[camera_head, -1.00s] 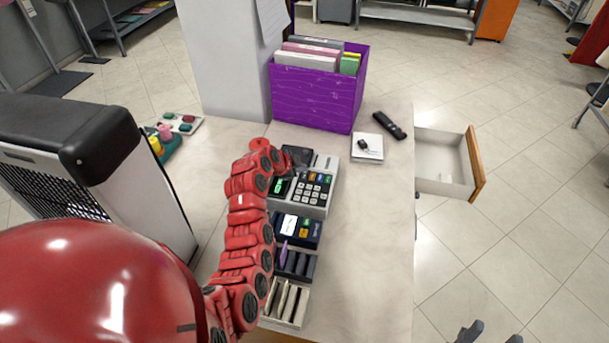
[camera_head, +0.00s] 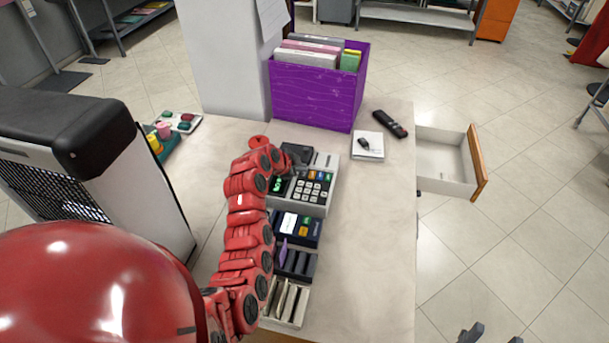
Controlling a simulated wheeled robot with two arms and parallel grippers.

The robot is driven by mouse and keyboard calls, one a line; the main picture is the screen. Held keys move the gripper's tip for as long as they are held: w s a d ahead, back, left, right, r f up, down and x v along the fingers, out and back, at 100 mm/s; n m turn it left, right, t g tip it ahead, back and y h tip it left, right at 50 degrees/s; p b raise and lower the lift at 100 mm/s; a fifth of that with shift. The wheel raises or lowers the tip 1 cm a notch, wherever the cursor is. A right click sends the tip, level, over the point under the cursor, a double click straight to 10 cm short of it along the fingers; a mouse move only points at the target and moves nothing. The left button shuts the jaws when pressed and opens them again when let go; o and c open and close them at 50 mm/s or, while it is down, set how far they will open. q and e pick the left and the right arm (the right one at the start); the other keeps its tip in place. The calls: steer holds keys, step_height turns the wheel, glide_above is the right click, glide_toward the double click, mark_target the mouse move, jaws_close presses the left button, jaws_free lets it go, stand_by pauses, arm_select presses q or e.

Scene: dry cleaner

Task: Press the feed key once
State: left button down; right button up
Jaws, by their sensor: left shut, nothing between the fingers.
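A grey keypad machine (camera_head: 318,193) with a green lit display and rows of keys stands on the counter. Several of its top keys are blue, orange or green; the lettering is too small to read, so I cannot tell which is the feed key. My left arm reaches over the counter, and my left gripper (camera_head: 291,172) is shut and empty at the machine's upper left, over or just above it. Whether it touches a key I cannot tell. Part of the machine's left side is hidden by my arm. At the bottom right, only dark fingertips of my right gripper (camera_head: 487,335) show.
A dark card terminal (camera_head: 299,228) and slotted trays (camera_head: 288,303) stand in front of the machine. A purple file box (camera_head: 312,98) stands behind it. A white pad (camera_head: 367,146) and a black handheld device (camera_head: 390,124) lie to the right. An open drawer (camera_head: 447,160) juts out. The counter's right side is clear.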

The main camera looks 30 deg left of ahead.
mark_target(302, 175)
arm_select(q)
steer(key=shift+f+b, duration=0.35)
steer(key=shift+b, duration=0.3)
stand_by(0.8)
steer(key=shift+r, duration=0.75)
steer(key=shift+r+b, duration=0.5)
steer(key=shift+r, duration=2.05)
steer(key=shift+f, duration=0.1)
